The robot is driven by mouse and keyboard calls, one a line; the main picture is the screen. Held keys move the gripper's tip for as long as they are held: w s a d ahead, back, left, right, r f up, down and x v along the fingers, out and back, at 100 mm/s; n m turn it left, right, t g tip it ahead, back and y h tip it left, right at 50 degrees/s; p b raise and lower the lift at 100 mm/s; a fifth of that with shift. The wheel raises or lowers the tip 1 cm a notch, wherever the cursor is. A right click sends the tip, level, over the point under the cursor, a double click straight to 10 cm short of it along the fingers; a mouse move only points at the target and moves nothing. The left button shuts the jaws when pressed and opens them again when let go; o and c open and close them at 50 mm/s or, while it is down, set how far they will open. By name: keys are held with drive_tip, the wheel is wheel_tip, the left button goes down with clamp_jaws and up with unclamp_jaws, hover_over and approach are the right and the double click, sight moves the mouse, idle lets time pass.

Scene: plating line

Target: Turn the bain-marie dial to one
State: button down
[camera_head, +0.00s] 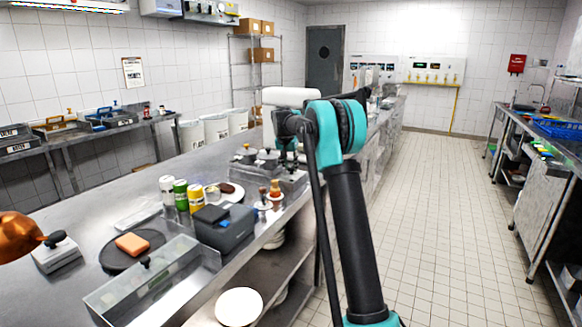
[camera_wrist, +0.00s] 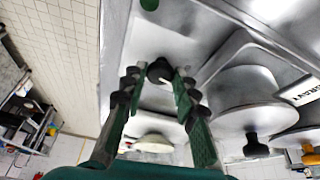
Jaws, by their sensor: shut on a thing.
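The bain-marie (camera_head: 290,183) is a steel unit on the long counter, with round lids on top. Its steel body fills the middle and right of the wrist view, with lidded pots (camera_wrist: 238,88) on the right. The black dial (camera_wrist: 159,68) is on its front panel, between my fingertips in the wrist view. My gripper (camera_wrist: 157,77) is shut on the dial. In the head view my gripper (camera_head: 287,158) is at the bain-marie, partly behind my arm, and the dial is hidden there. The dial's pointer and markings cannot be read.
A dark grey box (camera_head: 225,228), several bottles (camera_head: 180,195), a clear bin (camera_head: 150,283) and a black round board (camera_head: 112,258) stand on the counter nearer me. A white plate (camera_head: 239,307) is on the shelf below. The tiled floor (camera_head: 440,210) to the right is clear.

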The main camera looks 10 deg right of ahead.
drive_tip(key=m, duration=0.2)
drive_tip(key=m+g+h, duration=0.1)
drive_tip(key=m, duration=0.1)
drive_tip(key=shift+w+a+m+h, duration=0.15)
drive_tip(key=shift+m+h, duration=0.15)
drive_tip(key=m, duration=0.2)
drive_tip(key=m+g, duration=0.1)
drive_tip(key=m, duration=0.1)
drive_tip(key=shift+w+a+g+h, duration=0.1)
drive_tip(key=shift+w+g+h, duration=0.05)
drive_tip(key=shift+g+h, duration=0.2)
drive_tip(key=shift+m, duration=0.4)
drive_tip(key=c, duration=1.2)
unclamp_jaws()
drive_tip(key=v, duration=1.2)
